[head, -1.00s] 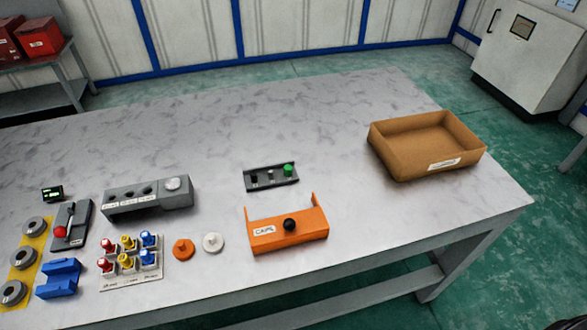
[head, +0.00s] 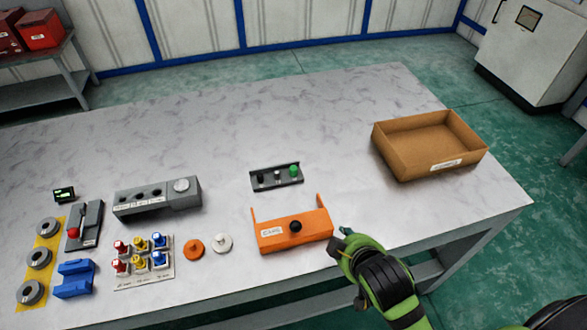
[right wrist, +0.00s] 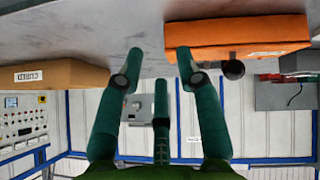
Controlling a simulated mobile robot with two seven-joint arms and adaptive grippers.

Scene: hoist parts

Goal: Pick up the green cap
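The green cap (head: 294,170) stands at the right end of a small dark tray (head: 276,184) near the middle of the table, behind the orange bracket (head: 295,240). My right gripper (head: 343,234) is at the table's front edge, just right of the orange bracket and apart from the cap. The right wrist view shows its green fingers (right wrist: 160,58) spread apart with nothing between them. The orange bracket (right wrist: 238,38) is beside them in that view, and I cannot make out the cap there. My left gripper is not in view.
A brown cardboard box (head: 384,155) stands at the table's right rear. A grey block (head: 150,203), coloured knobs on a plate (head: 145,284), and orange (head: 193,249) and white (head: 222,243) discs lie to the left. The table behind the dark tray is clear.

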